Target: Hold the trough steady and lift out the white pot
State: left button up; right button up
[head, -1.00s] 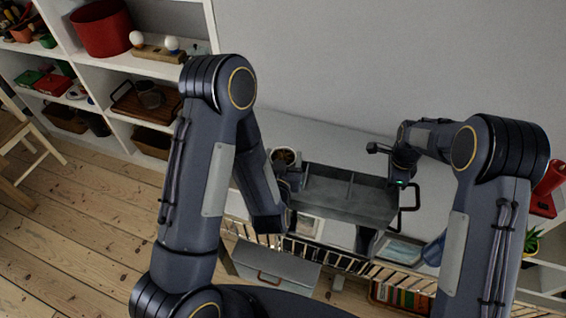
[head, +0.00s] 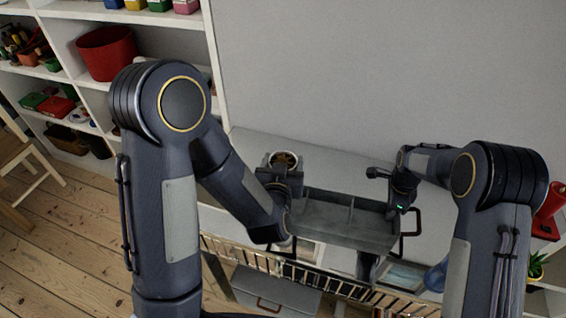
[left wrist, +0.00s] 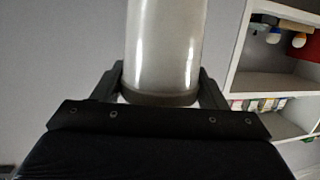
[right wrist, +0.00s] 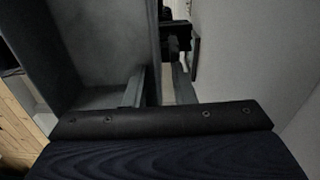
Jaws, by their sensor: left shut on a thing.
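The grey trough (head: 340,232), with divided compartments, sits on the white counter in the head view, and its side wall shows in the right wrist view (right wrist: 100,45). The white pot (left wrist: 165,45) stands between the fingers of my left gripper (left wrist: 160,90), which is shut on it. In the head view the pot's round top (head: 286,159), brown inside, shows beyond the trough's left end; its underside is hidden. My right gripper (right wrist: 160,85) is at the trough's right end wall, one finger inside and one outside. I cannot tell whether it pinches the wall.
A dark handle (head: 411,222) sticks out at the trough's right end. The white counter (head: 345,170) is bare behind the trough, up to the grey wall. A white shelf unit stands at left with a red bucket (head: 106,53). A small plant (head: 536,266) is at far right.

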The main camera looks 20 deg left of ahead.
jog(key=shift+o, duration=0.2)
notch_tip(320, 180, up, 12)
dwell(0.5)
